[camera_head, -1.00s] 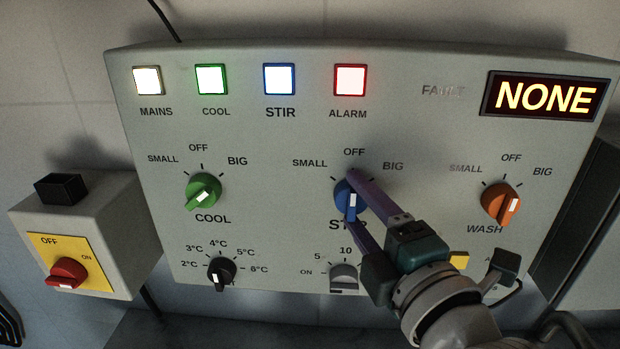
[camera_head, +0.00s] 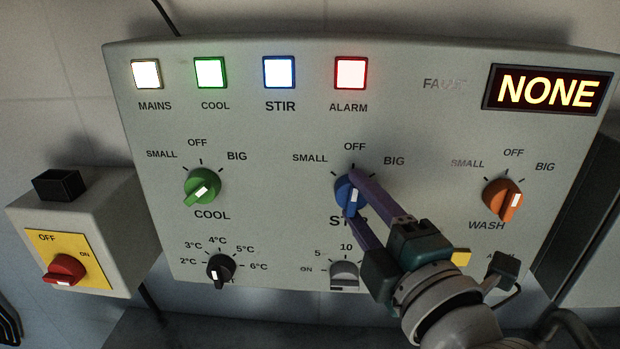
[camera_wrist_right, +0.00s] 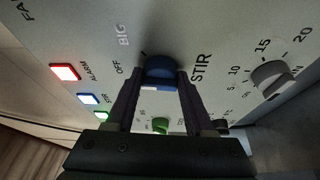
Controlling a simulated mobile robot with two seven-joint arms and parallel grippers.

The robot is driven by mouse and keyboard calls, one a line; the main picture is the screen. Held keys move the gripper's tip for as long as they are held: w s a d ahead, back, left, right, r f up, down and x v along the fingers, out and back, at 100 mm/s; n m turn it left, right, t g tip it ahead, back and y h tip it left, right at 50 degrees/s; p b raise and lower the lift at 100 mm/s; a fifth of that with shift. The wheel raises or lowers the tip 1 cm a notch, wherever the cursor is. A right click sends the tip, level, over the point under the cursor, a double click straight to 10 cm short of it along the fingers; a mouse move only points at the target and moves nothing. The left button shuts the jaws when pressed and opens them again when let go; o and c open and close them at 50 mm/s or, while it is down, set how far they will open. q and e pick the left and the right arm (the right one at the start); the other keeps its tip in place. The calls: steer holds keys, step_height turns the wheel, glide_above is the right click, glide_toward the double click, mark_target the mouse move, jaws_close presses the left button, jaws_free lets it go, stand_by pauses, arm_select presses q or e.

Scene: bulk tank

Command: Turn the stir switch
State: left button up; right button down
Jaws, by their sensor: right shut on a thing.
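The stir switch is a blue rotary knob (camera_head: 348,192) in the middle of the grey panel (camera_head: 270,135), with OFF, SMALL and BIG marked around it. Its white mark points downward in the head view. My right gripper (camera_head: 354,193) comes from the lower right and is shut on the knob, one purple finger above and one below. In the right wrist view the knob (camera_wrist_right: 160,68) sits between the two fingertips. The gripper partly covers the STIR label below the knob. The blue STIR lamp (camera_head: 279,72) is lit. My left gripper is not in view.
A green COOL knob (camera_head: 202,187) is to the left and an orange WASH knob (camera_head: 502,200) to the right. A black temperature knob (camera_head: 220,269) and a grey timer knob (camera_head: 345,274) are below. A red switch (camera_head: 65,270) is on a box at left. The display (camera_head: 547,91) reads NONE.

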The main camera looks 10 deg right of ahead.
steer(key=shift+f+m+t+b, duration=0.3)
steer(key=shift+m+t+b, duration=0.1)
steer(key=shift+m+b, duration=0.7)
steer(key=m+t+h+b, duration=0.1)
steer(key=m+b, duration=0.1)
steer(key=m, duration=0.1)
steer(key=shift+f+m, duration=0.1)
steer(key=shift+m, duration=0.3)
steer(key=shift+a+m+t+h+b, duration=0.1)
steer(key=shift+m+t+h+b, duration=0.45)
steer(key=shift+m+b, duration=0.95)
steer(key=shift+m, duration=0.5)
steer(key=shift+c, duration=1.4)
jaws_free()
